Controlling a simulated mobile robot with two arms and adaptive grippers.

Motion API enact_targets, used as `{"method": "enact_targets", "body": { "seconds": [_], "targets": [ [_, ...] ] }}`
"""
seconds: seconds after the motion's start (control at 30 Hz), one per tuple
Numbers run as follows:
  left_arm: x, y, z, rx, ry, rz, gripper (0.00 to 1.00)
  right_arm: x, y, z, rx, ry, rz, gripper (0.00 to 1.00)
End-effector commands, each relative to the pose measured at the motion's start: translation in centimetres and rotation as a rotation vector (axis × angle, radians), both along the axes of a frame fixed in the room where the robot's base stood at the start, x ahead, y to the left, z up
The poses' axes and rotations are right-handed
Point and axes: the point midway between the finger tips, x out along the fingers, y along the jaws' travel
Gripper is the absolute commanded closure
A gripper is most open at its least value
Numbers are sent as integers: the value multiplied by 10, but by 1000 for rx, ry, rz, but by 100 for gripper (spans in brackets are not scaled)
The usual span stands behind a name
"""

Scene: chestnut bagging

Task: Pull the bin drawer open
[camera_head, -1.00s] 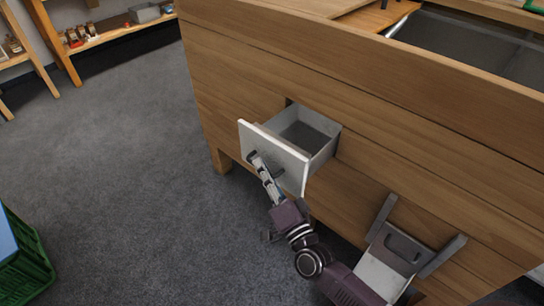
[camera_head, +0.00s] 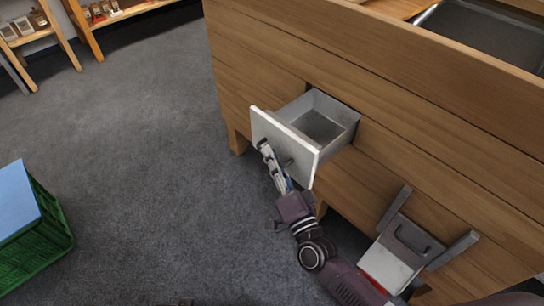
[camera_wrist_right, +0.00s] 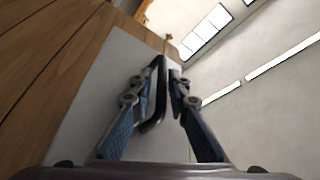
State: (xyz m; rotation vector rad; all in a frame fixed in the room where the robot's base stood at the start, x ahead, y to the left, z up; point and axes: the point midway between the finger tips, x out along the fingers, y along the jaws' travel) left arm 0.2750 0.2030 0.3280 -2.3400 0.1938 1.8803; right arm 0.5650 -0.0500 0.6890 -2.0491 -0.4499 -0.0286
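The bin drawer (camera_head: 335,145) is pulled partway out of the wooden counter; its grey tray shows and looks empty. Its white front (camera_head: 262,122) faces the lower left and also shows in the right wrist view (camera_wrist_right: 112,75). My right gripper (camera_head: 268,152) is at this front. In the right wrist view, its blue-padded fingers (camera_wrist_right: 164,92) are close together, one on each side of the dark drawer handle (camera_wrist_right: 160,75). The fingers look shut on the handle, though the contact is partly hidden. My left gripper is not in view.
The wooden counter (camera_head: 270,65) fills the right side. A grey bracketed fitting (camera_head: 402,245) is on its face, right of my arm. A green crate with a blue top (camera_head: 55,235) stands at left. Shelves (camera_head: 62,35) are at the back left. The carpet between is clear.

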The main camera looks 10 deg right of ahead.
Motion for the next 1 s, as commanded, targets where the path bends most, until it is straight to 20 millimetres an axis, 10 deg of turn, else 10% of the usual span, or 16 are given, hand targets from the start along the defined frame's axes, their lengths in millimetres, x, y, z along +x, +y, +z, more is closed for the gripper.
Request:
{"method": "enact_targets", "body": {
  "seconds": [0.27,0.7,1.0],
  "targets": [
    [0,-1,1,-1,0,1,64,-10,-3,-2,0,0,0,84],
    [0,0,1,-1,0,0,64,-90,-30,-21,-2,3,1,84],
    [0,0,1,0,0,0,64,-112,-36,-25,-1,0,0,84]
  ]
}}
